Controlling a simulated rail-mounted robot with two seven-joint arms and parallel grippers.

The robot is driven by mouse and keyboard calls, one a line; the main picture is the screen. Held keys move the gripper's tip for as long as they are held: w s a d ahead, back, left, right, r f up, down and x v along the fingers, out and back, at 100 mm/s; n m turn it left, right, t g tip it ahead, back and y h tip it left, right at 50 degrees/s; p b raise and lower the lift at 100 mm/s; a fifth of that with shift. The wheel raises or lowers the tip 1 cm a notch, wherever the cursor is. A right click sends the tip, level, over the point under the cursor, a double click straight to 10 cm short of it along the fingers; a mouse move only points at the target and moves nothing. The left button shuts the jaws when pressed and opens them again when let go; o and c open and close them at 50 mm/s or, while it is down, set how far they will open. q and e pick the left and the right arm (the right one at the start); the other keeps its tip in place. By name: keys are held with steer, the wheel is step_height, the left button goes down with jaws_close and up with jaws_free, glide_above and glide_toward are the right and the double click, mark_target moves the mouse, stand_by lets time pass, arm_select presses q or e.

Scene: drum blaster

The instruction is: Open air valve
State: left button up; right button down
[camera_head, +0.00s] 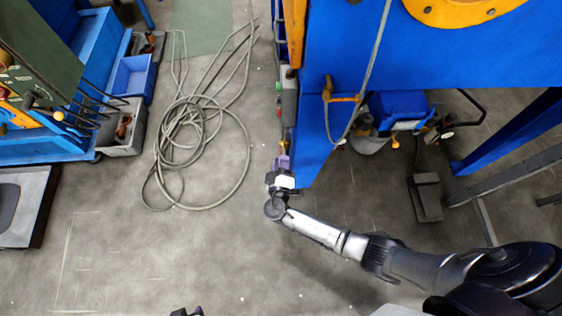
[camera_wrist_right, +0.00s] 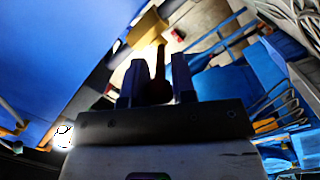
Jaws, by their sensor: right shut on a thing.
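The air valve shows in the head view as a small brass-yellow fitting (camera_head: 284,147) on the side of the blue machine, just beyond my right gripper (camera_head: 282,163). In the right wrist view, my right gripper (camera_wrist_right: 158,82) has its two dark fingers on either side of a dark reddish handle (camera_wrist_right: 159,62) and is shut on it. A yellow block (camera_wrist_right: 147,28) shows just past the fingertips. The handle's exact angle is hard to tell in the shadow. A small dark tip at the bottom edge of the head view looks like my left gripper (camera_head: 187,311); its fingers are mostly cut off.
The blue machine (camera_head: 330,60) stands at the upper right, with a hanging hose and a yellow bracket (camera_head: 341,97). A coiled grey hose (camera_head: 190,125) lies on the floor at left.

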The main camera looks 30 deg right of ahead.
steer(key=shift+f, duration=0.1)
steer(key=shift+w+d+f+m+t+h, duration=0.1)
steer(key=shift+w+f+m+t+h, duration=0.2)
steer(key=shift+f+t+h, duration=0.6)
steer(key=shift+w+d+f+m+t+h, duration=0.1)
steer(key=shift+w+f+m+t+h, duration=0.15)
steer(key=shift+f+t+h, duration=0.65)
steer(key=shift+r+t, duration=0.35)
steer(key=shift+t, duration=0.05)
steer(key=c, duration=1.2)
jaws_free()
steer(key=shift+s+f, duration=0.1)
